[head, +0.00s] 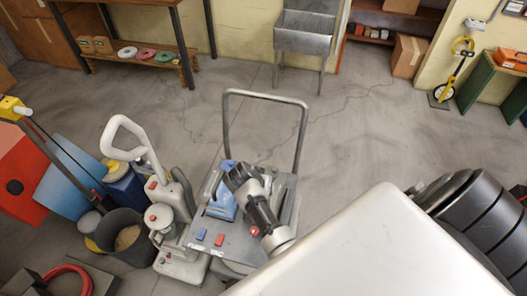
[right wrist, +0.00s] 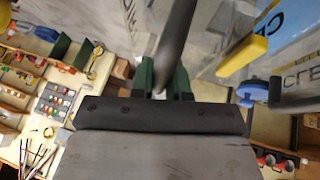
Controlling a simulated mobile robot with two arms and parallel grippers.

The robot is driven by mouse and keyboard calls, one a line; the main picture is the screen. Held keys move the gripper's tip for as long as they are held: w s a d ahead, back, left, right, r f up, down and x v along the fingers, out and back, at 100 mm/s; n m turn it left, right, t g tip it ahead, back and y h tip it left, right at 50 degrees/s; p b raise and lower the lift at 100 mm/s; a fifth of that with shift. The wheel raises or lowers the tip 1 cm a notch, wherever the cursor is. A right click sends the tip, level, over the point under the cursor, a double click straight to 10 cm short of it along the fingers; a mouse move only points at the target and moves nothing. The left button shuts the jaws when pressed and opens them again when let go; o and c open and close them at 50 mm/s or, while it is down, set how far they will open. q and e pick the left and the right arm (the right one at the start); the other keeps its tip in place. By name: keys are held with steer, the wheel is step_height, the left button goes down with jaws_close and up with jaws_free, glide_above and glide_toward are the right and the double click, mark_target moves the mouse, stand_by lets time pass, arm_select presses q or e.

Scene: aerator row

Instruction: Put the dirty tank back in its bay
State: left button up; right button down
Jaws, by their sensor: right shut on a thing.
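My right gripper (right wrist: 166,80) shows in the right wrist view, its dark green fingers shut on a dark grey bar (right wrist: 174,38). What the bar belongs to is not clear. Beside it is a pale grey, partly see-through surface with the letters "CLE", a yellow bar (right wrist: 243,57) and a blue round knob (right wrist: 254,92). I cannot tell whether this is the dirty tank. In the head view a grey wheeled machine (head: 215,237) with a tall loop handle stands at the middle, a light blue part (head: 222,205) on its top. A dark and white jointed piece crosses it. My left gripper is not identifiable.
Left of the machine stand a white handled machine (head: 180,262), a dark bucket (head: 118,243) and red and blue panels. A metal sink (head: 304,38), a cardboard box (head: 408,56) and a yellow measuring wheel (head: 455,72) line the back. The floor between is clear.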

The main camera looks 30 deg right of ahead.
steer(key=shift+f+b, duration=0.7)
steer(key=shift+f, duration=0.35)
steer(key=c, duration=1)
jaws_free()
steer(key=shift+c, duration=0.2)
